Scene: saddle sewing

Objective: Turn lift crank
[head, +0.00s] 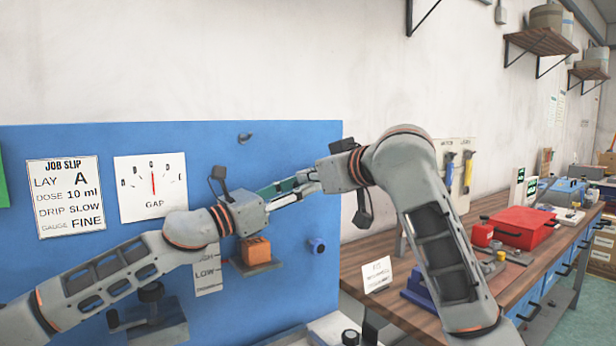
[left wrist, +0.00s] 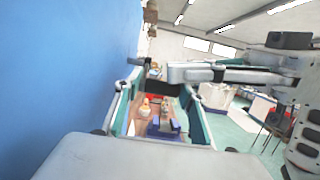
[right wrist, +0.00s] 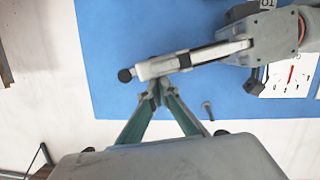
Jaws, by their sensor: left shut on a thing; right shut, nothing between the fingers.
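The lift shelf (head: 262,267) on the blue panel carries an orange block, beside a HIGH/LOW scale (head: 207,272). A dark blue round knob (head: 317,246) stands out from the panel right of the shelf; I cannot tell whether it is the lift crank. My left gripper (head: 300,184) reaches right, in front of the panel above the shelf. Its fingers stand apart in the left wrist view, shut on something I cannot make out. My right gripper (right wrist: 155,90) is shut and empty; its fingertips meet or overlap the left fingers. Both grippers are clear of the knob.
A gap dial (head: 152,188) and a job slip (head: 65,196) are on the panel. A small dark peg (head: 245,138) sits near its top. A black-knobbed fixture (head: 150,293) is low behind my left arm. The wooden bench (head: 384,248) at right holds a red box (head: 521,228).

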